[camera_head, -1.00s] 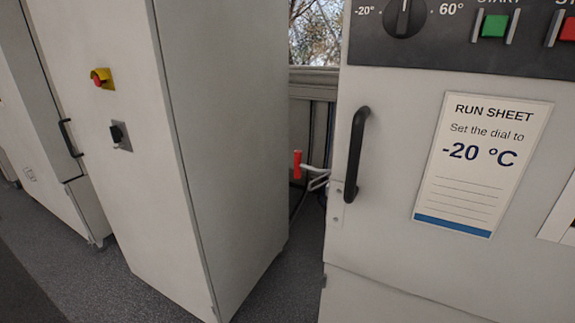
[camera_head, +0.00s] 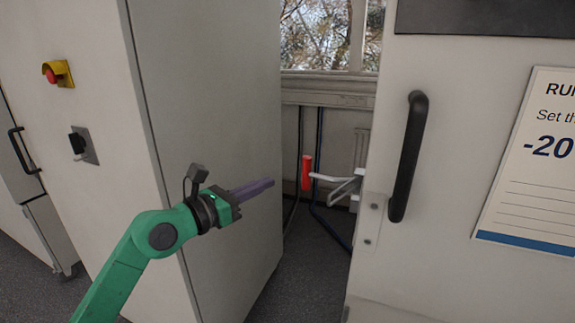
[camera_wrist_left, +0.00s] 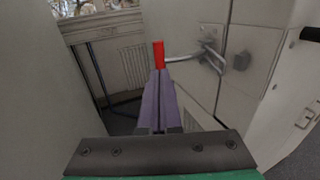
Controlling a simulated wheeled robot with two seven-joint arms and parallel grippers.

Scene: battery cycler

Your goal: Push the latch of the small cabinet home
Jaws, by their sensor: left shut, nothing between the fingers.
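The latch shows in the head view as a bent metal lever with a red grip (camera_head: 308,174). It sticks out from the left side of the white cabinet (camera_head: 385,262) into the gap between cabinets. My left gripper (camera_head: 272,183) is shut and empty, its purple fingers pointing right toward the red grip, with a small gap seeming to lie between in the head view. In the left wrist view the red grip (camera_wrist_left: 158,54) appears just beyond my left fingertips (camera_wrist_left: 158,72); I cannot tell whether they touch. My right gripper is not in view.
A tall grey cabinet (camera_head: 215,120) stands close on the left of my left gripper. The white cabinet's black door handle (camera_head: 408,155) juts out right of the latch. Dark cables (camera_head: 318,170) run down the wall behind the gap. The gap's floor is clear.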

